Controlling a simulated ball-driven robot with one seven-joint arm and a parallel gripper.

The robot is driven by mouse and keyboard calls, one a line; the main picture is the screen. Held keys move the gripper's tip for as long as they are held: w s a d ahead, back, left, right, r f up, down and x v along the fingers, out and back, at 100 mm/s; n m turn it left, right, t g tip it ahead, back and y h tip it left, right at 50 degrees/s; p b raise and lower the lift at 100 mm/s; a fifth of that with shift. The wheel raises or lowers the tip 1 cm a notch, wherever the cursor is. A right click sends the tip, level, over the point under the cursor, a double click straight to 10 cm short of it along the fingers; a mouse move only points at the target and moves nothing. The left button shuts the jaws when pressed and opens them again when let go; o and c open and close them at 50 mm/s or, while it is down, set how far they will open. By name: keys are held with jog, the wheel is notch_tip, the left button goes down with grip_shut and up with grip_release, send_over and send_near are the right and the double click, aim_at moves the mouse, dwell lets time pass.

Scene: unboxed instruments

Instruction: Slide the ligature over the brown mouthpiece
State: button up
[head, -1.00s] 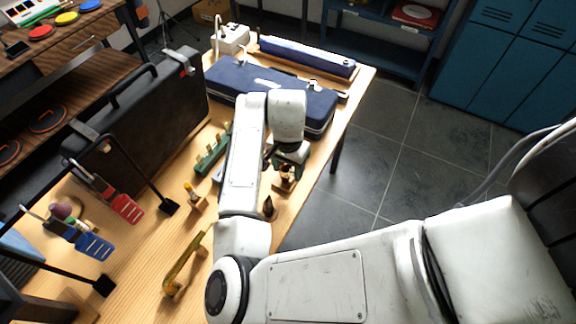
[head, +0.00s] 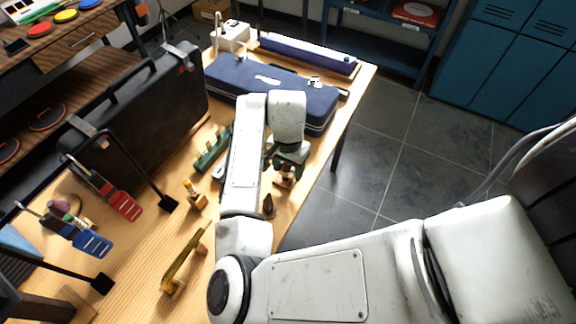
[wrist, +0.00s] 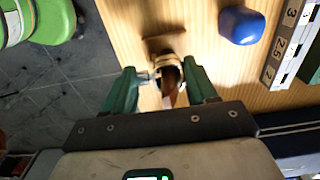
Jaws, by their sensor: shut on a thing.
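My gripper (wrist: 166,74) has green fingers and is shut on a light, metallic ring, the ligature (wrist: 167,61), in the wrist view. A brown piece, seemingly the mouthpiece (wrist: 169,84), shows within or just behind the ring; I cannot tell how far the ring is around it. In the head view my gripper (head: 291,158) is low over the table's right edge, partly hidden by my arm. A small wooden stand (head: 284,182) with a brown piece is just below it. A dark brown cone-shaped piece (head: 268,206) stands nearer to me.
The blue case (head: 225,79) lies behind my gripper. A green rack (head: 212,150) and a yellow-topped wooden stand (head: 194,195) are to the left. A blue block (wrist: 241,25) and a ruler strip (wrist: 289,45) lie nearby. The floor drops away beyond the table's right edge.

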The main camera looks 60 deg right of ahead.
jog(key=shift+s+f, duration=0.1)
jog(key=shift+f, duration=0.05)
jog(key=o, duration=1.2)
jog(key=shift+c, duration=0.2)
jog(key=shift+c, duration=0.3)
jog(key=c, duration=0.4)
notch_tip(320, 180, up, 6)
jog(key=p, duration=0.5)
